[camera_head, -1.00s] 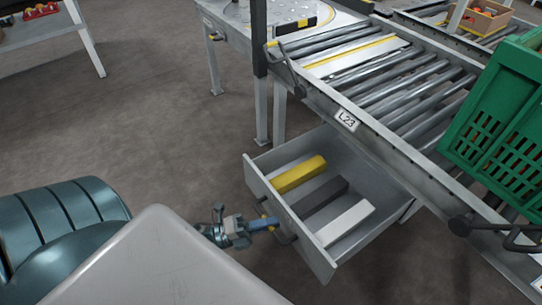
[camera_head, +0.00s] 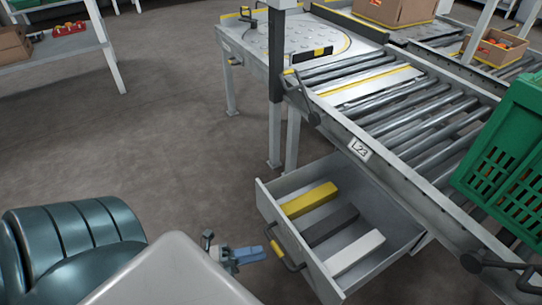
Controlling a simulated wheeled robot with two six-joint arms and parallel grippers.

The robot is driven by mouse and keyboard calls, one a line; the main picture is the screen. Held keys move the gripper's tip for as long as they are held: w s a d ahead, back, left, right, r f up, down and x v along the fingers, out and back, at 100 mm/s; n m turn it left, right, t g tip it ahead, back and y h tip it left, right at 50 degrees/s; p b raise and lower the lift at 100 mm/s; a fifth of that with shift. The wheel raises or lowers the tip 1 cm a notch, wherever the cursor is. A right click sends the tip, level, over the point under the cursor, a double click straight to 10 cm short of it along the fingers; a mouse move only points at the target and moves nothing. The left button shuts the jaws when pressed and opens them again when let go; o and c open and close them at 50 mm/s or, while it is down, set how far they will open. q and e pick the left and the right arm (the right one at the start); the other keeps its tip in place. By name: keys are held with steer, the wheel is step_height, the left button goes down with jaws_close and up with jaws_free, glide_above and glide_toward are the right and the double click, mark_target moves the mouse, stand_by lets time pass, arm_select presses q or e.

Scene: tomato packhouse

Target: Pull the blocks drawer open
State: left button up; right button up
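The blocks drawer (camera_head: 296,248) stands pulled out from under the roller conveyor. A yellow block (camera_head: 309,199), a dark grey block (camera_head: 331,226) and a white block (camera_head: 355,253) lie side by side in it. Its front carries a dark bar handle (camera_head: 291,266) with a yellow part. My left gripper (camera_head: 258,254), with blue fingers, is just left of the handle and appears apart from it, with a small gap. I see nothing held in it; its finger opening is too small to make out. My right gripper is not in view.
The roller conveyor (camera_head: 400,105) with an L23 label runs above the drawer. A green crate (camera_head: 512,165) stands at the right. A ball-top table (camera_head: 300,38) and dark post (camera_head: 275,110) stand behind. The floor left of the drawer is clear.

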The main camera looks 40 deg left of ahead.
arm_select(q)
steer(key=shift+p+v, duration=0.35)
steer(key=shift+v, duration=1.9)
